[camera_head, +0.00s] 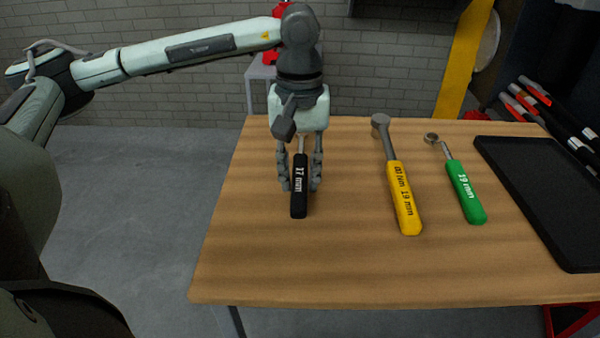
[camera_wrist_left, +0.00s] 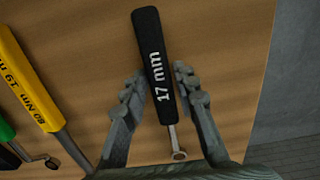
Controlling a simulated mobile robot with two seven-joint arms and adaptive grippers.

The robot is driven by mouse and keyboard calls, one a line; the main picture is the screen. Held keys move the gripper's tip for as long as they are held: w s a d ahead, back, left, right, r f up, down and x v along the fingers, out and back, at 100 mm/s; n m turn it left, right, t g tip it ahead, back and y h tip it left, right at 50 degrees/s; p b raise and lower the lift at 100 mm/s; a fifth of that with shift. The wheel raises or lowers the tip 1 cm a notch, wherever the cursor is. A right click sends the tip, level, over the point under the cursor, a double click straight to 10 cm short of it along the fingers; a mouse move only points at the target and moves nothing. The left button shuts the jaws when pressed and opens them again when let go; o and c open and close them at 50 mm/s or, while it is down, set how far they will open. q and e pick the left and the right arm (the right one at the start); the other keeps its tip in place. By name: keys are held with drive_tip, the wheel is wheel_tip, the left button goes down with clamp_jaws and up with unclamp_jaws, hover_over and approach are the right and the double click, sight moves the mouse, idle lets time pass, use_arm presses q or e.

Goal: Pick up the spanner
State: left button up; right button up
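A black-handled spanner (camera_head: 299,199) marked "17 mm" lies on the wooden table at the left. My left gripper (camera_head: 300,188) is over it, pointing down, with one finger on each side of the handle. In the left wrist view, the spanner (camera_wrist_left: 158,58) lies between the open fingers of the gripper (camera_wrist_left: 156,80), with a gap visible on both sides. My right gripper is not in view.
The wooden table (camera_head: 330,270) has clear room at its front. A black tray (camera_head: 545,190) lies at the right end. Several dark bars with red parts (camera_head: 535,92) are behind it. A grey brick wall (camera_head: 385,65) stands behind the table.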

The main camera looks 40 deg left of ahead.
use_arm(q)
clamp_jaws()
drive_tip(key=shift+r, duration=0.5)
drive_tip(key=r, duration=0.3)
drive_tip(key=shift+s+r, duration=0.25)
drive_tip(key=s+a+r, duration=0.1)
drive_tip(key=s+r, duration=0.2)
drive_tip(key=s, duration=0.2)
drive_tip(key=s+a+r+b, duration=0.1)
drive_tip(key=s+r, duration=0.2)
drive_tip(key=s, duration=0.3)
drive_tip(key=shift+r, duration=0.3)
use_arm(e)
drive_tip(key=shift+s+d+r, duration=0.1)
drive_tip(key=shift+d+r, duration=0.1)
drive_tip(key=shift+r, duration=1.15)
use_arm(q)
drive_tip(key=shift+a, duration=0.1)
